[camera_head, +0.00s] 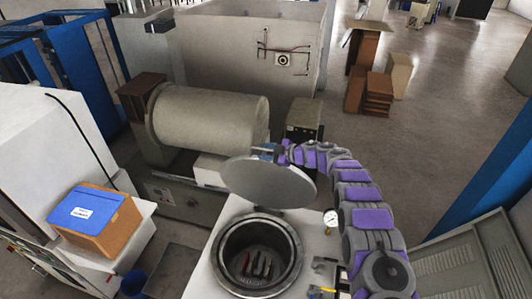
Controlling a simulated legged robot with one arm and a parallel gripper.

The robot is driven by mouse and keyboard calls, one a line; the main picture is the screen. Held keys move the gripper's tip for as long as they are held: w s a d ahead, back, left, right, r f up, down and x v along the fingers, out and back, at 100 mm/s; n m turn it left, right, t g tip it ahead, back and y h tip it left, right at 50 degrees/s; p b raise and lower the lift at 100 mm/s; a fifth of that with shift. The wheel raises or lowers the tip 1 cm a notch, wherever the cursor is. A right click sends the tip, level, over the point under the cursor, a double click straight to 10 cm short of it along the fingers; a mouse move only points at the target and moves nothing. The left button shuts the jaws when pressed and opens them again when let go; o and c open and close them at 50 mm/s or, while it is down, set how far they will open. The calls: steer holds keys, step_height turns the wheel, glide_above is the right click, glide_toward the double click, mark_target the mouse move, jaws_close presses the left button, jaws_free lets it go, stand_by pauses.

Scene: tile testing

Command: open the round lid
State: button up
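The round lid (268,183) is a flat grey disc. It is raised and tilted above the round chamber (222,268) in the white machine top. The chamber is uncovered, with several upright pieces, some red, inside it. My purple and grey arm curves up from the lower right and ends at the lid's far upper edge. My gripper (281,152) is there, small and partly hidden by the lid. I cannot tell whether it touches or grips the lid, or whether its fingers are open or shut.
A pressure gauge (330,218) stands right of the chamber. A large horizontal cylinder (210,118) lies behind the lid. A box with a blue lid (98,222) is at left. Brown boxes (378,95) stand at the back right. Open floor (445,125) lies at right.

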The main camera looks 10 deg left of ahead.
steer(key=b+v, duration=0.3)
steer(key=v, duration=1.4)
steer(key=shift+d, duration=0.2)
steer(key=shift+w, duration=0.15)
